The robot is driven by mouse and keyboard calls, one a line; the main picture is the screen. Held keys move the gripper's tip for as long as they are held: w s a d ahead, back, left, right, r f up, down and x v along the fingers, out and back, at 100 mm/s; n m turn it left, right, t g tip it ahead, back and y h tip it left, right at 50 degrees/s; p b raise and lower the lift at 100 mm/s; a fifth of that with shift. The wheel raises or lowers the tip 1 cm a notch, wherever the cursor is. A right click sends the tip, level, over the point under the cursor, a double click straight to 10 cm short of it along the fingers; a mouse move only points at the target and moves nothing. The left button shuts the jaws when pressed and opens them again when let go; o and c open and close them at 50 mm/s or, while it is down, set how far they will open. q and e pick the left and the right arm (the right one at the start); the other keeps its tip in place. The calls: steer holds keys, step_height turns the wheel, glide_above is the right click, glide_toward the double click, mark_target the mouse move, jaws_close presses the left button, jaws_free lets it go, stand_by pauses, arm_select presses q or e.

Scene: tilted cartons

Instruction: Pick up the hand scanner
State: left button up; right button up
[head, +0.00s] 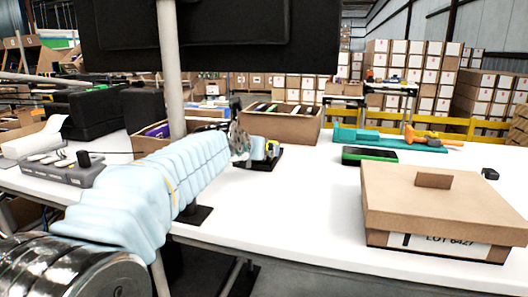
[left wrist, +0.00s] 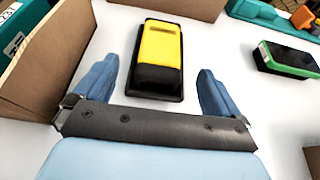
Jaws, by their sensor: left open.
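The hand scanner appears to be the yellow-and-black device (left wrist: 160,52) in the left wrist view, lying on the white table between and just beyond my fingertips. In the head view the yellow-and-black device (head: 272,149) is partly hidden behind my left gripper (head: 243,146). My left gripper also shows in the left wrist view (left wrist: 154,88). Its blue fingers are open and spread wide, one on each side of the device's near end, with nothing held between them. My right gripper is in neither view.
An open carton (head: 300,128) with several items stands behind the scanner; another carton (head: 143,146) stands left. A green-edged black handheld (head: 369,155), a teal tray (head: 432,147) with orange tools and a closed carton (head: 420,205) lie to the right. A pole (head: 172,75) rises left of the gripper.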

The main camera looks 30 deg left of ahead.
arm_select(q)
steer(key=shift+p+x, duration=0.3)
steer(key=shift+x, duration=2.05)
steer(key=shift+d, duration=0.1)
steer(key=c, duration=1.2)
steer(key=shift+r, duration=0.1)
